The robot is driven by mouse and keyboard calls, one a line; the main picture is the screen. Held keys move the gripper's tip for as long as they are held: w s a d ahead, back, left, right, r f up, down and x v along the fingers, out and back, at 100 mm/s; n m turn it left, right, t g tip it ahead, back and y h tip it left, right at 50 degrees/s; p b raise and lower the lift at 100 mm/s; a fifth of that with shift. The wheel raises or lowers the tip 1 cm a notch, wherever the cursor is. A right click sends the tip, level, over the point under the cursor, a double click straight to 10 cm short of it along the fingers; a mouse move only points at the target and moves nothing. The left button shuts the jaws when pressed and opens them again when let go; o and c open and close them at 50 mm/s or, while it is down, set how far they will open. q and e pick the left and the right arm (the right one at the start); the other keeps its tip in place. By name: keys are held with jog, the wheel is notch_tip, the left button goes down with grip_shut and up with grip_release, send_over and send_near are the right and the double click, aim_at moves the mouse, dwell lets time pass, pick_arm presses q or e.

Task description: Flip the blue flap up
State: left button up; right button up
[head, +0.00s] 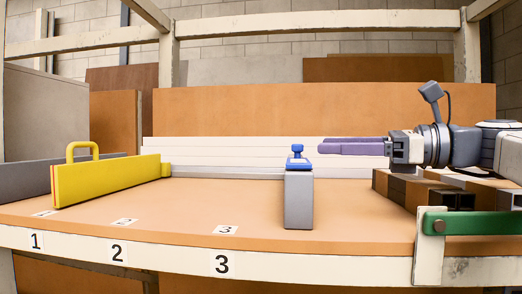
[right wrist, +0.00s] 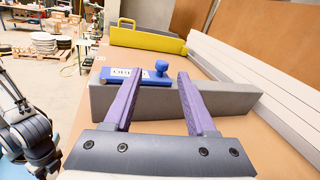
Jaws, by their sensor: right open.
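The blue flap (head: 298,163) lies low along the top of a narrow grey block (head: 298,205), seen end-on in the head view, with its blue knob (head: 297,150) sticking up. In the right wrist view the flap (right wrist: 122,77) is a flat blue plate with a white label, and the knob (right wrist: 161,67) is at its right end. My right gripper (head: 320,148) is open and empty, its purple fingers pointing left, just right of the knob. In the wrist view the knob shows between the fingertips (right wrist: 158,74). I see no contact. My left gripper is not in view.
A yellow panel with a handle (head: 105,181) stands on the left of the orange tabletop (head: 170,215). White boards (head: 230,150) lie along the back. Brown beams (head: 398,190) and a green bar (head: 470,222) are at the right. The tabletop between yellow panel and block is clear.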

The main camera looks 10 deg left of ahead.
aim_at(298, 154)
jog(key=shift+m, duration=0.7)
jog(key=p+x, duration=0.3)
jog(key=x, duration=0.6)
jog(key=shift+w+d+p, duration=0.1)
jog(key=shift+w+p, duration=0.1)
jog(key=shift+p, duration=0.1)
jog(key=shift+w+a+f, duration=0.15)
jog(key=shift+a+f, duration=0.05)
jog(key=shift+a, duration=0.4)
grip_shut()
